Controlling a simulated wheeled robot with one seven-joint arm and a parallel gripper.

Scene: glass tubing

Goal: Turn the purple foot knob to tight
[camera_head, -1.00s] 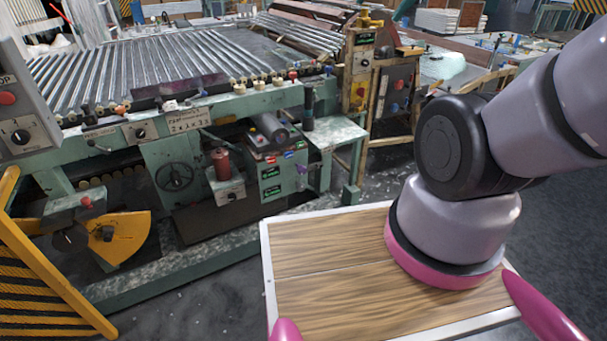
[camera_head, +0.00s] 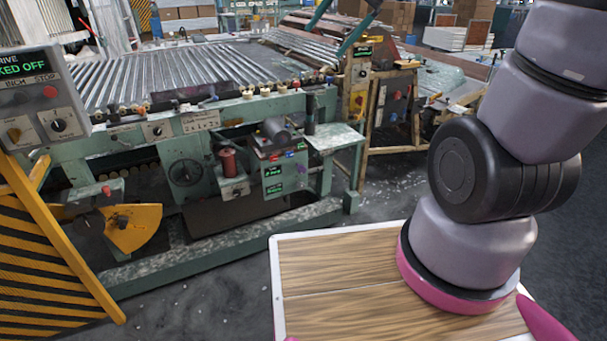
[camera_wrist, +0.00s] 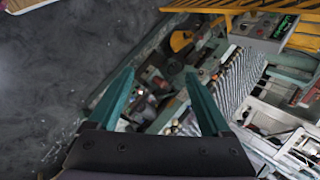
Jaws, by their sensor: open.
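A small purple spot (camera_head: 301,170), likely the foot knob, shows at the right edge of the green control box (camera_head: 273,181) under the machine in the head view. It is too small to tell its shape or setting. My gripper (camera_wrist: 159,76) is open and empty in the wrist view, its two teal fingers spread apart. The fingers also show at the top of the head view (camera_head: 324,44), high and well apart from the box. I cannot make out the purple knob in the wrist view.
The roller machine (camera_head: 200,75) fills the back. A red cylinder (camera_head: 228,162) and a handwheel (camera_head: 185,172) sit left of the box. A green side shelf (camera_head: 335,137) juts out to its right. A yellow striped guard (camera_head: 50,250) stands at left. Grey floor lies clear in front.

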